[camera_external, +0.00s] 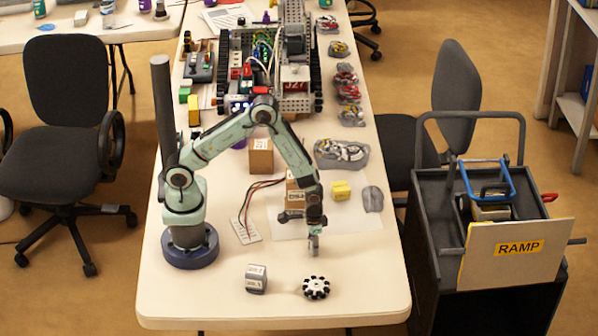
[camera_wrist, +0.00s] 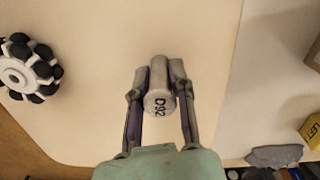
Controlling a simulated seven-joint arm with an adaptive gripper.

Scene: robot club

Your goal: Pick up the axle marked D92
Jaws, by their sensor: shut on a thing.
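The axle marked D92 (camera_wrist: 158,101) is a short light-grey cylinder with dark letters on its round end face. In the wrist view it sits between the two fingers of my gripper (camera_wrist: 157,78), which are closed on it from both sides. In the external view my gripper (camera_external: 314,240) points down over the front part of the table, to the right of my base. The axle (camera_external: 314,252) shows only as a small grey piece at the fingertips there. I cannot tell whether its lower end touches the table.
A black-and-white omni wheel (camera_external: 316,288) and a grey labelled block (camera_external: 256,279) lie near the front edge. A tracked robot (camera_external: 270,60) stands farther back. The front right tabletop is clear.

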